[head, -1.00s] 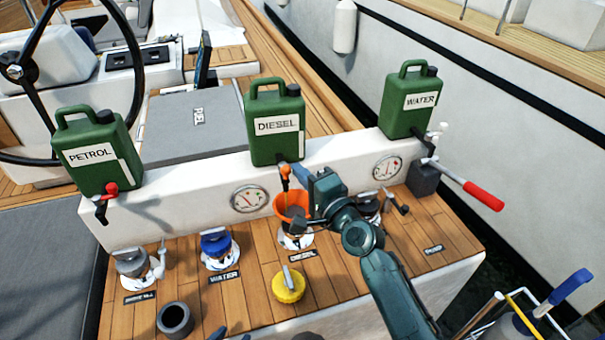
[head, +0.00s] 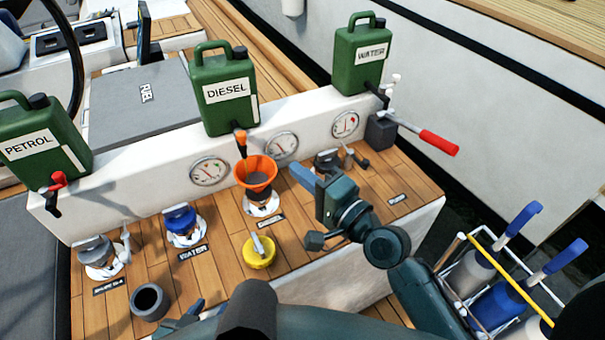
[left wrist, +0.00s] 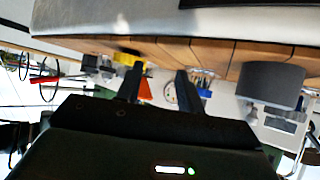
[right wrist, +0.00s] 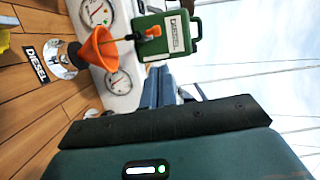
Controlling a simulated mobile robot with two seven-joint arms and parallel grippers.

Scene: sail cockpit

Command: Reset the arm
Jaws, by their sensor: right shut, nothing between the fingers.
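My right gripper (head: 303,178) is shut and empty, just right of the orange funnel (head: 257,172). In the right wrist view its fingers (right wrist: 158,88) are together. The funnel stands in the diesel filler (head: 261,204), below the orange tap (head: 240,140) of the diesel can (head: 225,90). My left gripper (head: 192,312) is low at the front edge of the deck, partly hidden by my own arm. In the left wrist view its fingers (left wrist: 160,85) are apart with nothing between them. The yellow cap (head: 259,252) lies on the wooden deck in front of the funnel.
Petrol (head: 38,145) and water (head: 361,55) cans stand on the white ledge. A red-handled lever (head: 438,143) sticks out at its right end. A dark cup (head: 150,302) stands at the front left. A rack with blue-handled tools (head: 495,285) is at the lower right.

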